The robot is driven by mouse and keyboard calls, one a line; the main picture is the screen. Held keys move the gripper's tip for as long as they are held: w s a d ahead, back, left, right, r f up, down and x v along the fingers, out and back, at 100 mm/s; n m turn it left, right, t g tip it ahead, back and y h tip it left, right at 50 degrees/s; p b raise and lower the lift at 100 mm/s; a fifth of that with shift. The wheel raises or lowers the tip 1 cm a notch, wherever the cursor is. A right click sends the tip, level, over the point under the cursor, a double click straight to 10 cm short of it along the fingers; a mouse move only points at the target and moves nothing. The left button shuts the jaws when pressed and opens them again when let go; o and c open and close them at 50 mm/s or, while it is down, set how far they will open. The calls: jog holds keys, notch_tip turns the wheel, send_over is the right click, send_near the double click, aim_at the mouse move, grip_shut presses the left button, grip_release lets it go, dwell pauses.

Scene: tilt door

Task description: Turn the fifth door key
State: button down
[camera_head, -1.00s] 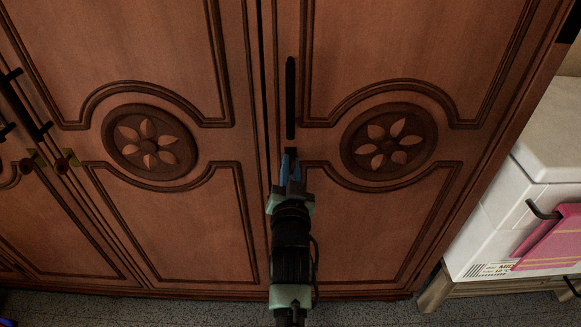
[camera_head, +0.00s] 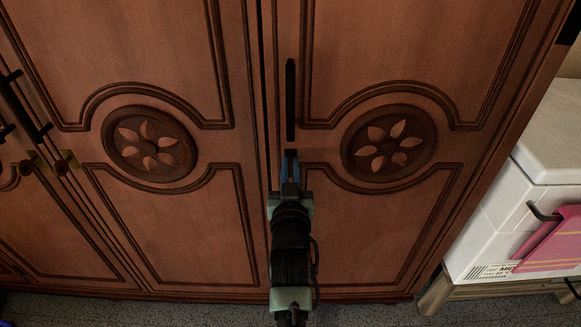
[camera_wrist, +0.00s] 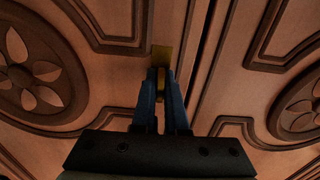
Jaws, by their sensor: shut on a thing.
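The fifth door's key is a small brass piece (camera_wrist: 161,84) held between my fingertips, in front of a brass lock plate (camera_wrist: 162,56). My gripper (camera_wrist: 160,88) is shut on this key, with its blue fingers on either side of it. In the head view my gripper (camera_head: 290,158) is at the left edge of the rightmost door (camera_head: 385,230), just below the black vertical handle (camera_head: 290,100). In the head view the key is hidden behind my fingers.
A neighbouring door (camera_head: 160,235) stands left of the seam and looks closed.

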jog(key=c, duration=1)
grip_release()
jog(key=shift+o, duration=0.2)
jog(key=shift+s, duration=0.1)
jog(key=s+p, duration=0.1)
jog(key=s, duration=1.1)
jog(key=shift+s, duration=0.4)
